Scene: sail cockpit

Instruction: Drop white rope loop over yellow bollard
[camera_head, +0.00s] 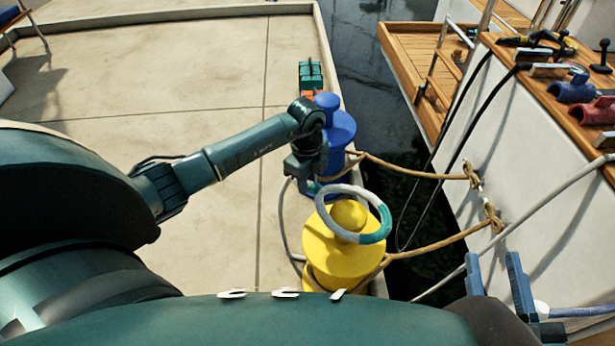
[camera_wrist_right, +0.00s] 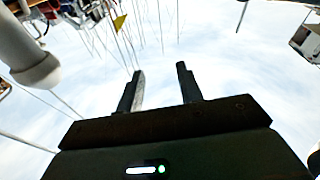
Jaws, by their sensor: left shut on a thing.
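The rope loop (camera_head: 378,205), white-grey with a teal section, is in the head view over the top of the yellow bollard (camera_head: 330,258). The bollard's round knob shows through the ring. I cannot tell whether the loop hangs above the knob or is around it. My left gripper (camera_head: 314,186) is shut on the loop's left side, beside the blue bollard (camera_head: 340,128); its fingers are partly hidden. My right gripper (camera_head: 497,284) is open and empty at the lower right. Its two separated fingers (camera_wrist_right: 160,88) point at the sky in the right wrist view.
Brown ropes (camera_head: 415,174) run from the bollards to the white boat hull (camera_head: 540,170) across a strip of dark water (camera_head: 362,50). A green and orange box (camera_head: 311,76) stands behind the blue bollard. The concrete dock (camera_head: 190,80) at left is mostly clear.

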